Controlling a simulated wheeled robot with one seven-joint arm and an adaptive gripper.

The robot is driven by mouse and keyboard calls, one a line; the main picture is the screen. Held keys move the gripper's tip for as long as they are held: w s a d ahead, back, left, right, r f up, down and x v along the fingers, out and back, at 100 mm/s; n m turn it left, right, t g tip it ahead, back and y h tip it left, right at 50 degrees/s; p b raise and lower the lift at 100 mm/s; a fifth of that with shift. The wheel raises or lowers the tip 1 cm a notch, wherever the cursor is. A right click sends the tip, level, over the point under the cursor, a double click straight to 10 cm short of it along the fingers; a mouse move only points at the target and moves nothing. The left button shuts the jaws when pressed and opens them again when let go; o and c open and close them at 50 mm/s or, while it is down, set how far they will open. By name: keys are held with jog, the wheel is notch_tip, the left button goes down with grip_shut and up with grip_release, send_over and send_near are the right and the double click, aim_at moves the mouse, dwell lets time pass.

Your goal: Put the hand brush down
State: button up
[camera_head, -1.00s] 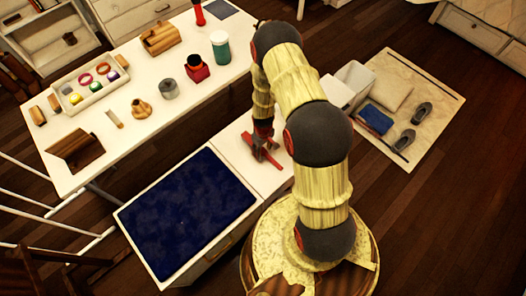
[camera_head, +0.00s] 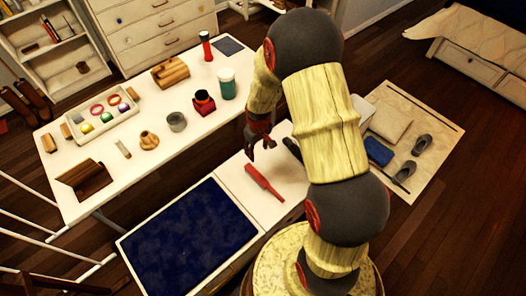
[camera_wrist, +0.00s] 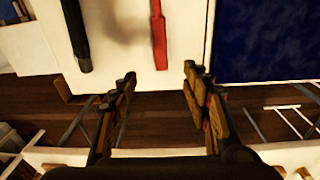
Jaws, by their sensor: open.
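The red hand brush (camera_head: 263,183) lies flat on the white surface (camera_head: 237,182) beside the dark blue panel. It also shows at the top of the wrist view (camera_wrist: 158,38). My gripper (camera_head: 261,152) is above and behind the brush in the head view, apart from it. In the wrist view my gripper (camera_wrist: 158,80) has its two fingers spread wide with nothing between them.
A dark, long object (camera_head: 292,150) lies right of the brush, partly hidden by my arm. The dark blue panel (camera_head: 190,240) is to the left. The white table (camera_head: 200,135) behind holds a tray (camera_head: 98,117), cups, a green jar (camera_head: 226,83) and wooden pieces.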

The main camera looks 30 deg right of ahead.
jog(key=s+a+r+t, duration=0.1)
jog(key=s+a+r, duration=0.2)
jog(key=r, duration=0.9)
jog(key=s+a+r+t, duration=0.1)
jog(key=s+a+r, duration=0.15)
jog(key=r, duration=0.95)
jog(key=s+a+r+m+t, duration=0.1)
jog(key=s+a+r, duration=0.1)
jog(key=s+r, duration=0.4)
jog(key=s+a+r+t, duration=0.1)
jog(key=s+a+r, duration=0.2)
jog(key=s+r, duration=0.3)
jog(key=s, duration=0.4)
jog(key=shift+r+m, duration=0.2)
jog(key=shift+m, duration=0.2)
jog(key=shift+o, duration=0.2)
